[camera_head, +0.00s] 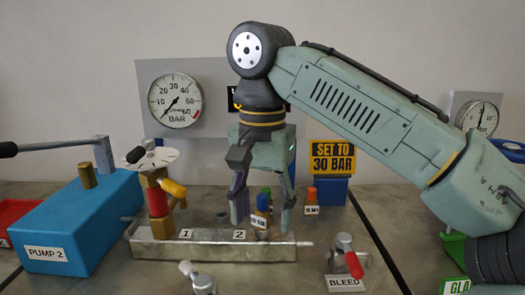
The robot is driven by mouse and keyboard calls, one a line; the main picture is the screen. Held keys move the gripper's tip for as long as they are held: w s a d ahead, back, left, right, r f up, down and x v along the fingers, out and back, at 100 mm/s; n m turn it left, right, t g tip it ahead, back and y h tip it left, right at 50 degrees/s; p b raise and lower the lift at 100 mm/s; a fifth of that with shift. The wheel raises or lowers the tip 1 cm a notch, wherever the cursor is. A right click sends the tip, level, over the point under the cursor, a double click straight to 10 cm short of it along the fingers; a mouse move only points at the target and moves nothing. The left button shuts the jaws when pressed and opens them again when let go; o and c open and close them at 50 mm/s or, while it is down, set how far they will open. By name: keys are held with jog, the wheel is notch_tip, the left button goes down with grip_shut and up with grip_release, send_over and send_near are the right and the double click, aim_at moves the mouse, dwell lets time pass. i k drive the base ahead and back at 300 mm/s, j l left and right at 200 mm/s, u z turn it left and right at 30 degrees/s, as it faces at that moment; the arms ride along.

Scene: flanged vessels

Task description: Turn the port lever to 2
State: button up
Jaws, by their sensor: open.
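A grey metal manifold (215,250) carries labels 1 and 2. At its left end, beside label 1, stands a brass fitting with a yellow lever (173,188) and a red upright part (157,201); a pale disc with a dark-knobbed handle (150,158) sits on top. No label says which is the port lever. My gripper (262,218) is open and points down near label 2. Its fingers are on either side of a small blue, green and yellow fitting (263,204) in the picture; contact cannot be told.
A blue PUMP 2 box (75,220) with a long handle stands at left. A red-handled BLEED valve (345,255) is at front right, and another small valve (197,278) is in front. A gauge (175,100) and a SET TO 30 BAR sign (332,156) are behind.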

aim_at(202, 284)
jog(key=k, duration=1)
